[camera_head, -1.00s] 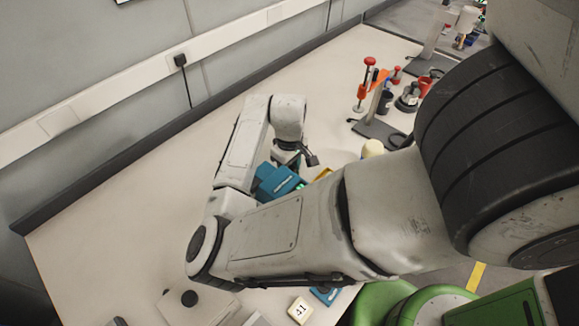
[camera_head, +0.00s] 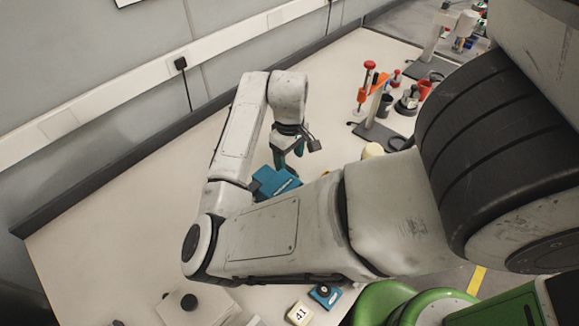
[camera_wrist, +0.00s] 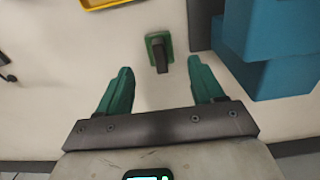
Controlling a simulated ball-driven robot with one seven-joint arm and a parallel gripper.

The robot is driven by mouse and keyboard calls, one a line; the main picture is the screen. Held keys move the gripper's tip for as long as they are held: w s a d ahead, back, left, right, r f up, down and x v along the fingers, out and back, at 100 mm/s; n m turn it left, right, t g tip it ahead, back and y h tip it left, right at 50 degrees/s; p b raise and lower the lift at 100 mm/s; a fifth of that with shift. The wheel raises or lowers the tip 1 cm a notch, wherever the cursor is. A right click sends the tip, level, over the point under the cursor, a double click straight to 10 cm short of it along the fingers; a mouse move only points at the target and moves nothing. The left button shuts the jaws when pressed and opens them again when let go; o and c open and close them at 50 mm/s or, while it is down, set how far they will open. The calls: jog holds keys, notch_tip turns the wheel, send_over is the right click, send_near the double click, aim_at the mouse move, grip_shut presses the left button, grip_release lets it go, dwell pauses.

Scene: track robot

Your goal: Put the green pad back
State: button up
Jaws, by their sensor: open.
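The green pad (camera_wrist: 158,42), a small green square with a dark upright grip on it, lies on the pale bench in the wrist view. My gripper (camera_wrist: 160,66) is open and empty. Its two teal fingers are spread to either side of the pad's lower end in the picture. Whether they are level with the grip or above it I cannot tell. In the head view my gripper (camera_head: 290,157) points down just behind a blue box, and the pad is hidden there.
The blue box (camera_head: 274,182) stands close to my gripper; it fills the right of the wrist view (camera_wrist: 268,40). A yellow tray edge (camera_wrist: 108,3) shows at the top left. A stand with red-topped tools (camera_head: 375,125) is to the right. The bench at left is clear.

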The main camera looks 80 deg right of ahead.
aim_at(289, 168)
notch_tip(289, 168, up, 6)
jog(key=shift+f, duration=0.1)
dwell(0.8)
